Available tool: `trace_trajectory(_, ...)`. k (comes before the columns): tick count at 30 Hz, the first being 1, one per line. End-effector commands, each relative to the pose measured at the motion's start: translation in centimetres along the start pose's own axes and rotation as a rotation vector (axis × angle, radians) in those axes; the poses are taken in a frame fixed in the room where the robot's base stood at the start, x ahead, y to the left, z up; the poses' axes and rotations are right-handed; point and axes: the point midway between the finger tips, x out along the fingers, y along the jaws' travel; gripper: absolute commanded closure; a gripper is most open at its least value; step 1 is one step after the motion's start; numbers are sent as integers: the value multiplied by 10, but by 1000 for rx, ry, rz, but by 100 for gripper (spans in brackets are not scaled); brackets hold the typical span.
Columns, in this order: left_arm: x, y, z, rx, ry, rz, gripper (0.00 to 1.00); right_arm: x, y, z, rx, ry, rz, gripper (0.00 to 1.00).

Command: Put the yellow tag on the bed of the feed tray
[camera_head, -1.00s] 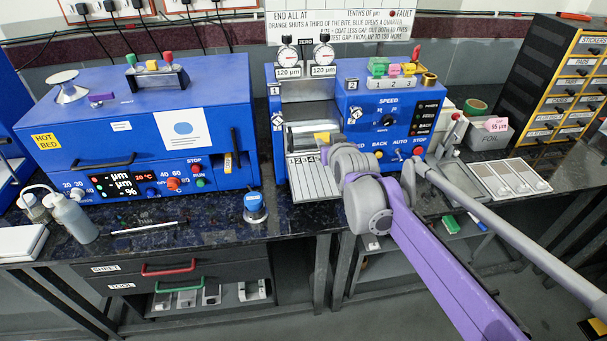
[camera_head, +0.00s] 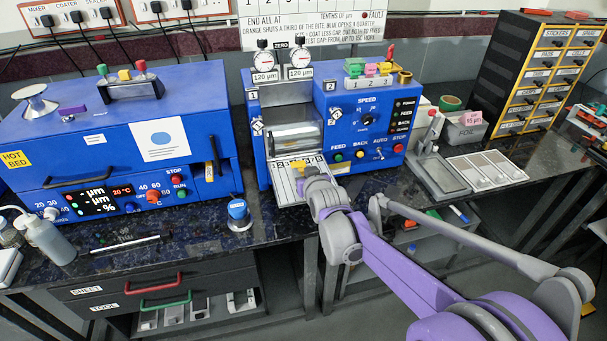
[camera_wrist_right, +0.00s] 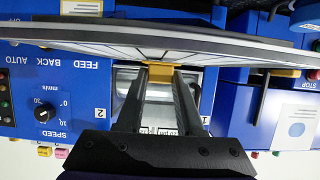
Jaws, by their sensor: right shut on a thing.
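The yellow tag (camera_head: 299,166) is at the rear part of the feed tray (camera_head: 284,188), the pale numbered plate at the front of the blue roller machine. My right gripper (camera_head: 307,171) is shut on the tag. In the right wrist view the tag (camera_wrist_right: 160,72) sits between the two dark fingertips, and the tray (camera_wrist_right: 225,46) shows as a thin slanted plate right at the tag. I cannot tell whether the tag touches the bed. The gripper and wrist hide part of the tray's right side. My left gripper is in neither view.
The machine's steel roller (camera_head: 293,136) is just behind the tray. The blue hot bed oven (camera_head: 130,140) stands to the left, with a blue-capped jar (camera_head: 238,214) between. A grey tray of pale plates (camera_head: 487,171) lies to the right. The counter's front edge is below.

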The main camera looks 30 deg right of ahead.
Motion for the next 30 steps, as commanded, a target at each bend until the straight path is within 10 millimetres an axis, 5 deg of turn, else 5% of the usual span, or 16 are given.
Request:
trace_trajectory(11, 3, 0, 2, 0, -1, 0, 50, 2, 0, 6, 0, 0, 0, 100)
trace_trajectory(12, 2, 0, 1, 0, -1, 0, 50, 2, 0, 5, 0, 0, 0, 59)
trace_trajectory(16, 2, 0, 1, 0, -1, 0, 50, 2, 0, 5, 0, 0, 0, 35)
trace_trajectory(30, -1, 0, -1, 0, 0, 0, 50, -11, 0, 1, 0, 1, 0, 34)
